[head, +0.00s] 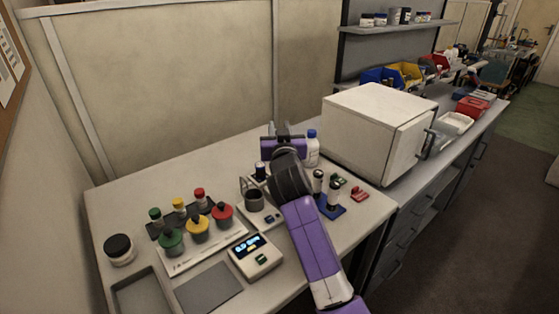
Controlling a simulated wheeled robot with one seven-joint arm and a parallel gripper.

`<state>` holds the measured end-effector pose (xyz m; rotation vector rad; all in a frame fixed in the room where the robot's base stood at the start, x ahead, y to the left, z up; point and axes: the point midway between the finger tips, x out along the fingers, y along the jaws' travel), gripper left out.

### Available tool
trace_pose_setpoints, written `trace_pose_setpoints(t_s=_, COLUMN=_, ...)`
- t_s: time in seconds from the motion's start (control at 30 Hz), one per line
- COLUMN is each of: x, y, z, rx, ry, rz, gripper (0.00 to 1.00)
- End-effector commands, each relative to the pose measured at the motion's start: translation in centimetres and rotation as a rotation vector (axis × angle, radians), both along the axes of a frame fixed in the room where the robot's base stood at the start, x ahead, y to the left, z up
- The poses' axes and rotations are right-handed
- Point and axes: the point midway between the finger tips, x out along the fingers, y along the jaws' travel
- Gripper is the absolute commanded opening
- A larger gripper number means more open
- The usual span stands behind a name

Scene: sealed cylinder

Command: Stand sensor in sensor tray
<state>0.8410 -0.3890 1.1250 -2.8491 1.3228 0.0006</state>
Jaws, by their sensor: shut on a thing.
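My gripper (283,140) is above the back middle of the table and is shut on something. My dark wrist hides its fingertips and the held thing, so I cannot tell whether it is the sensor. A small blue tray (332,211) lies right of my wrist. Two upright cylinders, dark on top and pale below, stand in it: one behind (318,182) and one in front (334,196). They look like sensors. No label shows on the tray. A dark-topped cylinder (260,171) shows just left of my wrist, and I cannot tell what supports it.
A grey cup (254,200) stands on a pale stand left of my arm, behind a display box (255,256). Several coloured-lid jars stand further left. A blue-capped bottle (312,150) and a white cabinet (375,130) are behind right. Small red and green pieces (358,193) lie near the tray.

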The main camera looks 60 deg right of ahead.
Motion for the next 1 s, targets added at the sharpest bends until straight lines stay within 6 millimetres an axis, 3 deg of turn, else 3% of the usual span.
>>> trace_pose_setpoints(t_s=0.03, x=0.0, y=0.0, z=-1.4, rx=0.001, ry=0.005, rz=-0.001, gripper=0.0)
trace_pose_setpoints(t_s=0.2, x=0.0, y=0.0, z=-4.7, rx=-0.001, ry=0.002, rz=0.0, gripper=0.0)
trace_pose_setpoints(t_s=0.43, x=0.0, y=0.0, z=-6.5, rx=-0.001, ry=0.001, rz=-0.001, gripper=0.0)
trace_pose_setpoints(t_s=0.63, x=0.0, y=0.0, z=-9.3, rx=-0.001, ry=0.002, rz=0.001, gripper=0.0)
trace_pose_setpoints(t_s=1.0, x=0.0, y=0.0, z=-9.9, rx=-0.002, ry=-0.001, rz=0.001, gripper=0.0)
